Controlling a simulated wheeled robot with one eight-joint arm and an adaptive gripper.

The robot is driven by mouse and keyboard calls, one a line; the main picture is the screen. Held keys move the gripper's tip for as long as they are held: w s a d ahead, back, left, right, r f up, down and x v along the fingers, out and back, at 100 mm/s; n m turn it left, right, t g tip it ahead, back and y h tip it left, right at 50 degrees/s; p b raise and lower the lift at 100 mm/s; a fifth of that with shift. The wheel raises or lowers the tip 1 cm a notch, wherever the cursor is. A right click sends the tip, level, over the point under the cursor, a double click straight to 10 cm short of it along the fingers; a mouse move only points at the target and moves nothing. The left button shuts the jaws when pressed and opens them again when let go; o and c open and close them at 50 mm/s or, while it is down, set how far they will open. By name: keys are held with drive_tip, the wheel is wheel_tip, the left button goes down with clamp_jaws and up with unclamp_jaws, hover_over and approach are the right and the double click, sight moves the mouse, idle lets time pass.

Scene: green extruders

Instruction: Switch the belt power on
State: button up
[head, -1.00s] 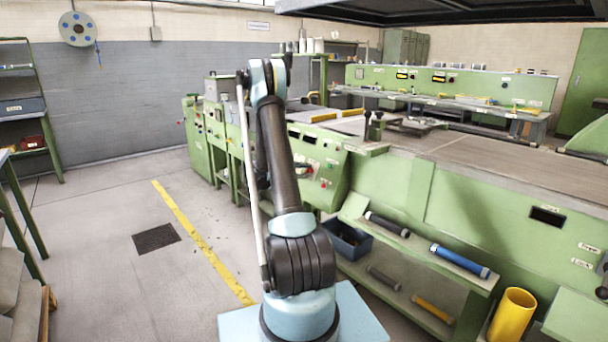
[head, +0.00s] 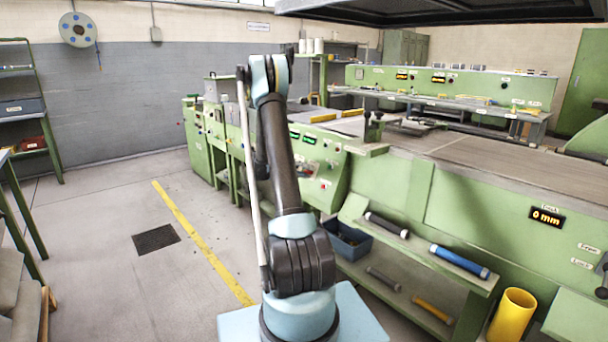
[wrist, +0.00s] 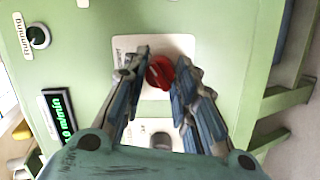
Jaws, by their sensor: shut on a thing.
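A red rotary knob (wrist: 160,72) sits on a white plate (wrist: 127,45) on the green machine panel in the wrist view. My gripper (wrist: 162,62) has one finger on each side of the knob and is shut on it. A display (wrist: 59,113) left of it is lit green and reads m/min. In the head view, my arm (head: 280,150) reaches to the green control panel (head: 328,172), and it hides my gripper and the knob. Small green displays (head: 309,140) are lit on that panel. An orange display (head: 546,217) on the long machine reads 0 mm.
A shelf (head: 478,279) holds coloured rolls.

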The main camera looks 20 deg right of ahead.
drive_tip(key=shift+o, duration=0.2)
drive_tip(key=shift+a+m, duration=0.1)
drive_tip(key=shift+m, duration=1.1)
drive_tip(key=shift+f+y, duration=0.1)
drive_tip(key=shift+y, duration=0.2)
drive_tip(key=o, duration=1)
drive_tip(key=shift+w, duration=0.1)
drive_tip(key=shift+o, duration=0.2)
drive_tip(key=v, duration=1.2)
